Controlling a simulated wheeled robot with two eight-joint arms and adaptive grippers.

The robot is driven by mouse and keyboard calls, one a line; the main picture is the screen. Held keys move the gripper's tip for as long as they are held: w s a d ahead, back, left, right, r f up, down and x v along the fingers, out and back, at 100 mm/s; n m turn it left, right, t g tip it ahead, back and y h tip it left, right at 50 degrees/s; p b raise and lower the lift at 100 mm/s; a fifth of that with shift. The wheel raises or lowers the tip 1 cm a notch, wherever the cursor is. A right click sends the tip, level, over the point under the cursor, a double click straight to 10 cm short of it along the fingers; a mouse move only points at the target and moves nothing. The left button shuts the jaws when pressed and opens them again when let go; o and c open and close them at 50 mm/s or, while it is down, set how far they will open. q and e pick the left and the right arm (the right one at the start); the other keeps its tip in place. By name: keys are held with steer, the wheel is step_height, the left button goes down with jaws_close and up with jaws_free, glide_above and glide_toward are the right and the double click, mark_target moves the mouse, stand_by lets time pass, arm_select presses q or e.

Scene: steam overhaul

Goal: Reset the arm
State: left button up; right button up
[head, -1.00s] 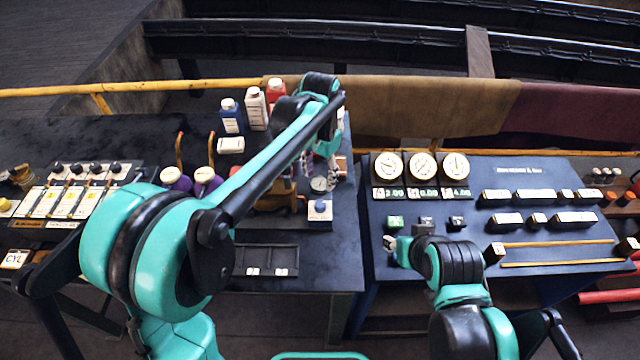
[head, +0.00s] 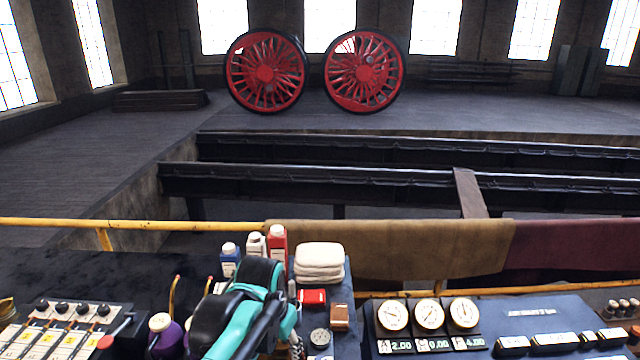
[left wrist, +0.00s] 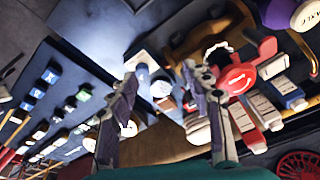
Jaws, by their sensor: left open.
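My left arm (head: 245,315) rises from the bottom of the head view, teal and black, bent above the bench. Its gripper is mostly hidden behind the arm there. In the left wrist view my left gripper (left wrist: 160,75) shows two purple-grey fingers spread apart with nothing between them. It hangs above the bench, with the gauge panel on the left and red and white bottles on the right. My right arm and gripper are not in the head view.
Bottles (head: 277,240), folded white cloths (head: 319,262) and a red tin (head: 312,297) stand beside my left arm. A lever box (head: 75,310) is at left, a gauge panel (head: 540,306) at right. A yellow rail (head: 150,224) runs behind; red wheels (head: 265,72) stand far back.

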arm_select(q)
steer(key=s+a+f+n+t+b, duration=0.1)
steer(key=s+a+f+n+t, duration=0.3)
steer(key=s+a, duration=0.5)
steer(key=s+f+n, duration=0.1)
steer(key=s+f, duration=0.1)
steer(key=s, duration=0.1)
steer(key=shift+s+a+t+y+b, duration=0.2)
steer(key=shift+s+t+y+b, duration=0.1)
steer(key=shift+s+b, duration=0.1)
